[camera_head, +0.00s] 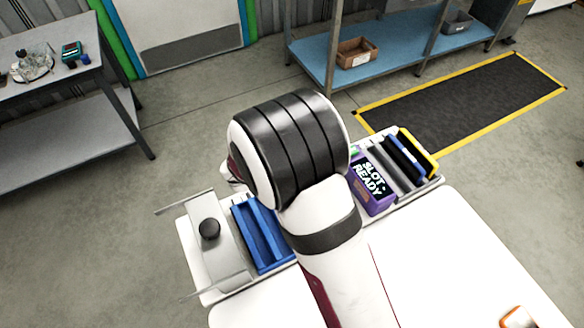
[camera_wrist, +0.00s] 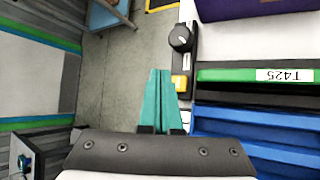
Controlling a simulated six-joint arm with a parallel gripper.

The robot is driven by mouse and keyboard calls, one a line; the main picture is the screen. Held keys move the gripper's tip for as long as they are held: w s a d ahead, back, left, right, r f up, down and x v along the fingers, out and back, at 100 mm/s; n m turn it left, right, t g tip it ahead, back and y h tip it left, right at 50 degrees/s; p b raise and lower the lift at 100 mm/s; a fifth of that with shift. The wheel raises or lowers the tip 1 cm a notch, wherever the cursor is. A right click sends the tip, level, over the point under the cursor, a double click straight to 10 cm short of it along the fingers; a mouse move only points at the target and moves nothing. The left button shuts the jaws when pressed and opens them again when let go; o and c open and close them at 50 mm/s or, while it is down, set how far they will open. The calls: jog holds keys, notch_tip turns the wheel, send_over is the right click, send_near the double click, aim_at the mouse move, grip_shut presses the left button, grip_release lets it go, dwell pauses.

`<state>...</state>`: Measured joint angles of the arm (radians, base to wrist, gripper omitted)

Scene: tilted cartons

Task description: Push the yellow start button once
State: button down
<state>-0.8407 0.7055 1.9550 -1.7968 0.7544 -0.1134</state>
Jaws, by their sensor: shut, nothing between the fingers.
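The yellow button (camera_wrist: 179,83) shows in the wrist view on a narrow dark control panel (camera_wrist: 193,60), below a black knob (camera_wrist: 180,38). My gripper (camera_wrist: 160,72) has teal fingers pressed together with nothing between them. In the wrist view its tips are just left of the button; I cannot tell their height above it or whether they touch. In the head view my arm covers the middle of the workbench and hides the gripper, the button and the panel.
A purple box (camera_head: 381,204) with a "SLOT READY" screen stands right of my arm, near tilted dark, blue and yellow holders. A green strip labelled T425 (camera_wrist: 230,75) is beside the panel.

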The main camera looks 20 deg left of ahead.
jog(key=shift+f, duration=1.55)
jog(key=shift+f, duration=0.15)
dwell(0.7)
jog(key=shift+f, duration=0.25)
jog(key=shift+f, duration=0.45)
dwell(0.6)
jog(key=shift+r, duration=0.9)
jog(key=shift+r, duration=2.5)
